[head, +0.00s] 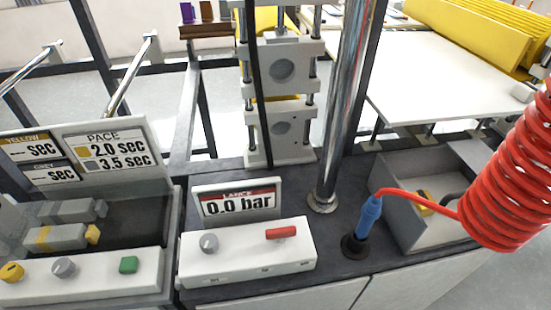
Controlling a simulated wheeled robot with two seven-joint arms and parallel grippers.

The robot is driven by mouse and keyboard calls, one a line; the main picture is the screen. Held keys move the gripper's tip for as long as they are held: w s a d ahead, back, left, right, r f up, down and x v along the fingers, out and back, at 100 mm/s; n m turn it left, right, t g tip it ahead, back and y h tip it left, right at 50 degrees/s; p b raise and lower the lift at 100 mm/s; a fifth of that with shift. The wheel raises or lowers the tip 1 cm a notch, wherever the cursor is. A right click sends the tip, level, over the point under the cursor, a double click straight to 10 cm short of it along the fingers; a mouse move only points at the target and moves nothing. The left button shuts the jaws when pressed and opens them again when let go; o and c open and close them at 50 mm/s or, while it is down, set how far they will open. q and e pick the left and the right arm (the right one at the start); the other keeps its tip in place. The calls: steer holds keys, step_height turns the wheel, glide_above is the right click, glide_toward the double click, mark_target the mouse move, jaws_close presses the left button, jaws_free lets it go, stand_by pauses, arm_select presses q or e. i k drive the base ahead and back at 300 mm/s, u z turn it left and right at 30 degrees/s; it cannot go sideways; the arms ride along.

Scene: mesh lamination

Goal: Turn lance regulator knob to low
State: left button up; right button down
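The lance regulator box (247,254) is a white box on the dark counter at the lower middle of the head view. A grey round knob (208,243) sits at the left of its top, and a red lever or bar (281,232) at the right. Its setting mark is too small to read. Behind the box stands a display headed "LANCE" (238,203) that reads 0.0 bar. Neither of my grippers shows in the head view.
At left, another white panel (110,275) carries yellow, grey and green controls. A blue lance (368,220) stands upright at right, with a red coiled hose (510,175). A chrome post (345,110) rises behind the box. A grey bin (405,225) sits right.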

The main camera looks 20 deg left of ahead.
mark_target(209, 243)
steer(key=k, duration=0.5)
steer(key=u, duration=0.8)
steer(key=i, duration=0.35)
steer(key=u, duration=0.9)
steer(key=k, duration=0.6)
steer(key=u, duration=0.2)
